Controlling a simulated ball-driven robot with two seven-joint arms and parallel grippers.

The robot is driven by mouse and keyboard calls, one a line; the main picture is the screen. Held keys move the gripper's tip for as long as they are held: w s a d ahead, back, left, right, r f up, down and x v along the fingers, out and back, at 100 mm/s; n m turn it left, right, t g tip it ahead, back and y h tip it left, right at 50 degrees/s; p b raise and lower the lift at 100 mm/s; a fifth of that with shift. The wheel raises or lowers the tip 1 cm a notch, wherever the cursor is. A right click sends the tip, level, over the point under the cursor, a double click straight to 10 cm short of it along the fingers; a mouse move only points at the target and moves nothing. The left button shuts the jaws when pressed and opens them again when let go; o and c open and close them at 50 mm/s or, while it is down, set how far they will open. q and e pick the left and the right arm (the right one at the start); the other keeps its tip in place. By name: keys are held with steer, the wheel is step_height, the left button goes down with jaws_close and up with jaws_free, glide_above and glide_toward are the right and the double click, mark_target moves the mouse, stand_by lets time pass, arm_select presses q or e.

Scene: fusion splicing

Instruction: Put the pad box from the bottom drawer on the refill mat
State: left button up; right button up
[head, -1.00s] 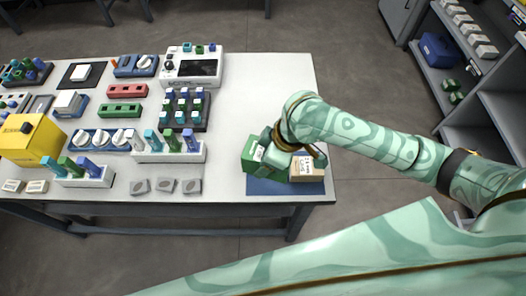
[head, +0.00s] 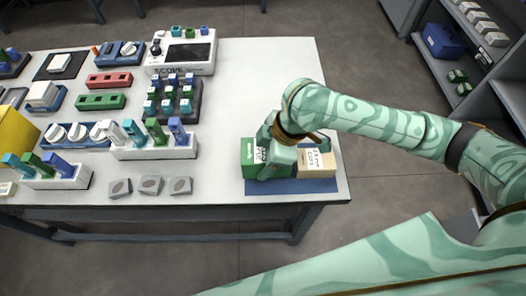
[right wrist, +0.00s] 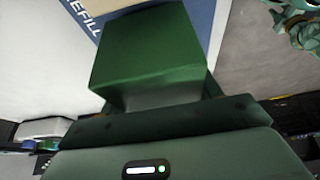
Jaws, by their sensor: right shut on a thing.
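A green box (head: 250,158) with a white label is at the left part of the blue refill mat (head: 290,187), at the table's right front corner. My right gripper (head: 276,160) is over it and shut on it. In the right wrist view the green box (right wrist: 150,55) fills the space in front of the jaws, with the mat (right wrist: 90,12) and its "REFILL" lettering behind. The box looks upright and on the mat, but I cannot tell whether its underside touches. No drawer shows. My left gripper is not in view.
A tan box (head: 317,162) stands on the mat just right of the green box. Grey pads (head: 150,185), white racks of coloured vials (head: 155,150) and a white device (head: 182,52) occupy the table's left part. The table's back right is clear. A shelf unit (head: 470,60) stands at right.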

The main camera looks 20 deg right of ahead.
steer(key=shift+f, duration=0.25)
steer(key=shift+f, duration=0.55)
stand_by(0.4)
steer(key=o, duration=1.2)
